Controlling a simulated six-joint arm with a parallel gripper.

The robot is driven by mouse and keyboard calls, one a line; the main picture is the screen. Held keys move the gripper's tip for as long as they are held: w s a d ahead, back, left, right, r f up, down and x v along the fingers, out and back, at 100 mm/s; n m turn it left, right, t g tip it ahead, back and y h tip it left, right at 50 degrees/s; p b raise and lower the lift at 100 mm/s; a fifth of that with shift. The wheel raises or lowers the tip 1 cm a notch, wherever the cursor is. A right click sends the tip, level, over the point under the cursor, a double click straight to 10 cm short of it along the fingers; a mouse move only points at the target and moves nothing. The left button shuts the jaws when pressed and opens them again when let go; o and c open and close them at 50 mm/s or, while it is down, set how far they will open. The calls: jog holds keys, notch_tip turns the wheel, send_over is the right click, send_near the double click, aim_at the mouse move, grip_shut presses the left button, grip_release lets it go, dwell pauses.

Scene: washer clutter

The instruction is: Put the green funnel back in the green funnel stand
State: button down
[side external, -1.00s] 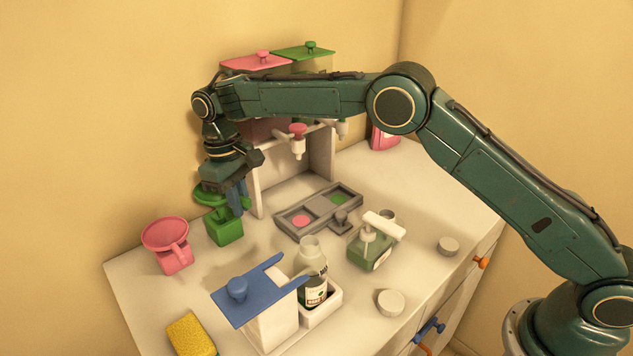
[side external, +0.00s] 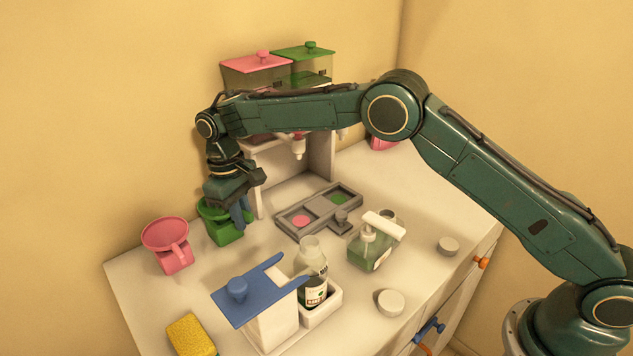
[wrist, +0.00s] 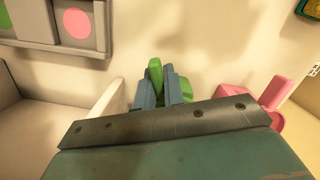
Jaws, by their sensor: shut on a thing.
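The green funnel (side external: 208,209) is at my gripper (side external: 238,217), on the left of the counter beside the dispenser. It sits down on top of the green funnel stand (side external: 229,236). In the wrist view my gripper (wrist: 160,92) has its two blue-grey fingers shut on a green upright part of the funnel (wrist: 155,72). More green shows just right of the fingers, but I cannot tell there which part is stand. The gripper hides much of the funnel, so whether it is fully seated cannot be seen.
A pink funnel in its stand (side external: 168,245) stands close to the left. The dispenser (side external: 262,165) rises behind and right, with a grey tray (side external: 320,212) before it. A blue-lidded box (side external: 270,325), bottle (side external: 312,270) and yellow sponge (side external: 190,336) are in front.

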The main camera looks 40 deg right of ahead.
dwell(0.3)
jog(key=c, duration=1)
grip_release()
jog(key=shift+r, duration=0.1)
jog(key=shift+r, duration=3.35)
jog(key=shift+r, duration=0.15)
